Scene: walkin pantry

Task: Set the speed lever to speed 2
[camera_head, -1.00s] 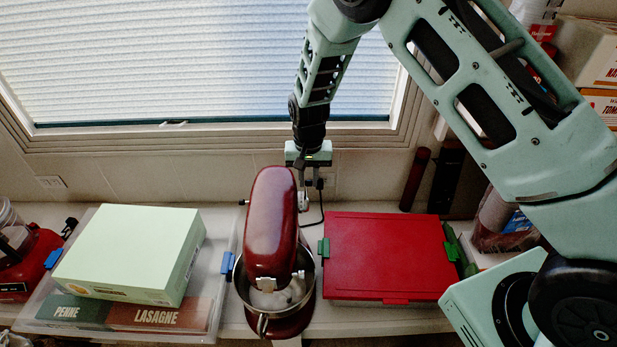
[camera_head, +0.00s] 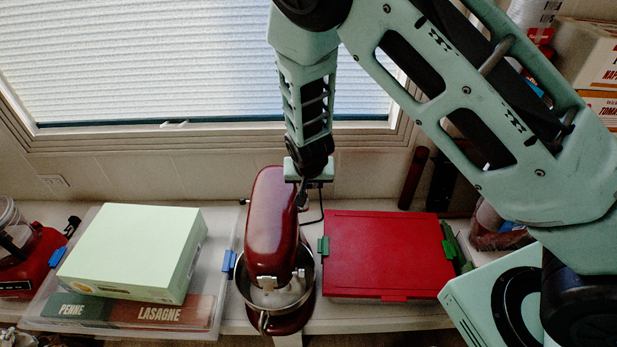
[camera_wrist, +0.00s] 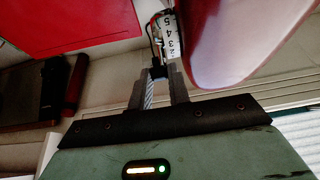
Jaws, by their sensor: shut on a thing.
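The red stand mixer (camera_head: 273,215) stands on the counter with its steel bowl (camera_head: 277,300) at the front. In the wrist view its glossy side (camera_wrist: 245,40) fills the upper right. A white strip with speed numbers (camera_wrist: 172,42) shows beside it; 3, 4 and 5 are readable. My gripper (camera_head: 303,195) is at the mixer's right side near the back. In the wrist view its fingers (camera_wrist: 160,82) are close together beside the strip, around the dark end of the speed lever (camera_wrist: 158,70). The lever is mostly hidden and its exact setting cannot be read.
A red box with green latches (camera_head: 388,255) sits close to the mixer's right. A pale green box (camera_head: 130,250) lies on a clear bin (camera_head: 215,290) at the left. A black cord (camera_head: 320,205) runs behind the mixer. The window wall is close behind.

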